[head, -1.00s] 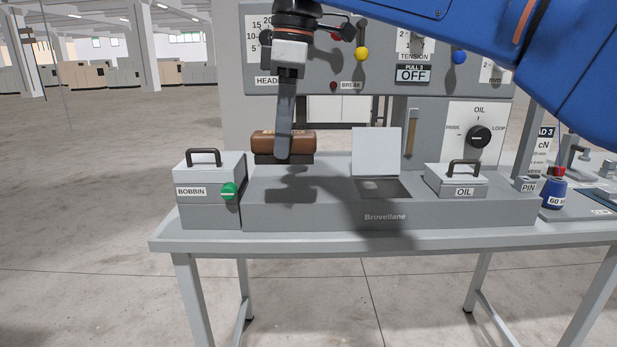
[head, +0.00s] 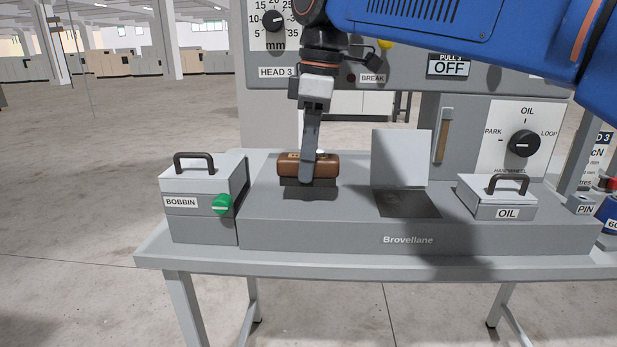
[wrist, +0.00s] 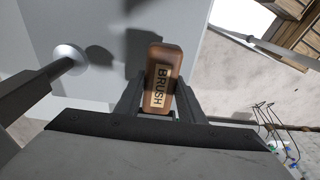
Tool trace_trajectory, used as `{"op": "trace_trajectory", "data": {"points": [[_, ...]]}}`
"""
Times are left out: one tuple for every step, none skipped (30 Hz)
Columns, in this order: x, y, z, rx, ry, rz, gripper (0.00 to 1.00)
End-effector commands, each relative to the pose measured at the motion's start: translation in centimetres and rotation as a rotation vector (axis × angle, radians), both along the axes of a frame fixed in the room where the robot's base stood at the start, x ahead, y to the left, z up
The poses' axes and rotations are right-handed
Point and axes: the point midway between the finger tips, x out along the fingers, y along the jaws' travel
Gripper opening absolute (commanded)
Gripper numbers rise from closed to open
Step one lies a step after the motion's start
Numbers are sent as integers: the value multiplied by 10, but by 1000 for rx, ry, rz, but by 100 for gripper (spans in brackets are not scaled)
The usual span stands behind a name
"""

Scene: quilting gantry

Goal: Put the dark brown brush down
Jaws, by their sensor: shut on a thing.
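The dark brown brush (head: 326,166) has dark bristles along its underside and a label on top. In the wrist view the brush (wrist: 161,62) reads BRUSH and sits between the two fingers. My gripper (head: 308,174) points down and is shut on the brush, over the left part of the grey machine bed (head: 350,232). The bristles are at or just above the bed's top; I cannot tell whether they touch it. The far finger is mostly hidden in the head view.
The BOBBIN box (head: 200,222) with a handled lid and green knob stands left of the bed. An upright plate (head: 402,158) stands behind a dark opening (head: 408,204) to the right. The handled OIL lid (head: 497,196) is farther right. The bed between brush and opening is clear.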

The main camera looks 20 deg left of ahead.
Motion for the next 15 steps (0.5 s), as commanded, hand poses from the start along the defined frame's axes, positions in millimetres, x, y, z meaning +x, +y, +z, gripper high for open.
{"op": "trace_trajectory", "data": {"points": [[-1,-1,-7,-2,1,0,0],[-1,-1,-11,-1,1,0,0],[-1,-1,-17,-2,1,0,0],[-1,-1,-21,-2,1,0,0],[0,-1,-25,-1,2,0,0],[0,-1,-29,-1,2,0,0],[0,-1,-32,-1,2,0,0],[0,-1,-34,-1,1,0,0],[0,0,-36,-1,1,0,0],[0,0,-36,-1,1,0,0],[0,0,-37,0,0,0,0],[0,0,-37,0,0,0,0],[0,0,-37,0,0,0,0],[0,0,-37,0,0,0,0],[0,0,-37,0,0,0,0]]}}
